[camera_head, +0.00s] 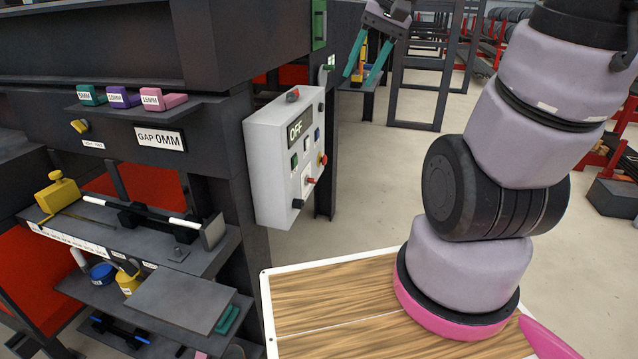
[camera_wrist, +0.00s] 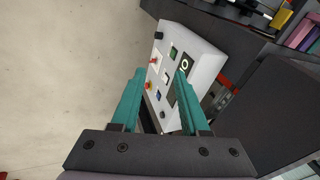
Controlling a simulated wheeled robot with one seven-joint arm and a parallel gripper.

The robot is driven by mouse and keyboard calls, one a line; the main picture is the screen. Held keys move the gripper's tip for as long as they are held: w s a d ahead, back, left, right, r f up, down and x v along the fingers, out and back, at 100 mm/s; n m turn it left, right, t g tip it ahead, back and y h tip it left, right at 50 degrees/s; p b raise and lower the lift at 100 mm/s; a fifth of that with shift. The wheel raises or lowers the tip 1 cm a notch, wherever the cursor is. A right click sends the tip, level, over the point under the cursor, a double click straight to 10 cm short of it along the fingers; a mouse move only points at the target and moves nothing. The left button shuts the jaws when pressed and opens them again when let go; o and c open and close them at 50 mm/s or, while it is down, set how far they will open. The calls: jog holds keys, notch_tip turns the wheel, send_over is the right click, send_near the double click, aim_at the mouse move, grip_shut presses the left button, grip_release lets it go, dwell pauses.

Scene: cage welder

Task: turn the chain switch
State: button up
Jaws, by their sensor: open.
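The light grey control box (camera_head: 265,165) hangs on the dark machine frame, left of centre in the head view. Its panel bears an OFF display (camera_head: 298,128) and several small coloured buttons and knobs. No label readable here marks which one is the chain switch. My gripper (camera_head: 361,78) is open and empty, its teal fingers pointing down, beyond the box and to its right in the head view. In the wrist view the box (camera_wrist: 205,48) lies ahead of my gripper (camera_wrist: 160,76). The right finger overlaps the panel in the picture; contact cannot be told.
Left of the box are a shelf with coloured blocks (camera_head: 120,98), a yellow knob (camera_head: 80,126) and a GAP 0MM label (camera_head: 161,139). A wood-topped surface (camera_head: 335,300) lies in front. Dark racks (camera_head: 415,100) stand behind.

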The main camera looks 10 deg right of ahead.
jog(key=w+d+f+m+g+y, duration=0.1)
jog(key=w+f+g+y, duration=0.15)
jog(key=w+f, duration=0.55)
jog(key=w+d+f+m+g+y, duration=0.15)
jog(key=w+f+y, duration=0.3)
jog(key=f, duration=0.65)
jog(key=m+t+y, duration=0.5)
jog(key=m+t, duration=0.3)
jog(key=t, duration=0.2)
send_near(316, 181)
jog(key=x, duration=0.8)
jog(key=shift+s+a, duration=0.1)
jog(key=shift+a, duration=0.25)
grip_shut()
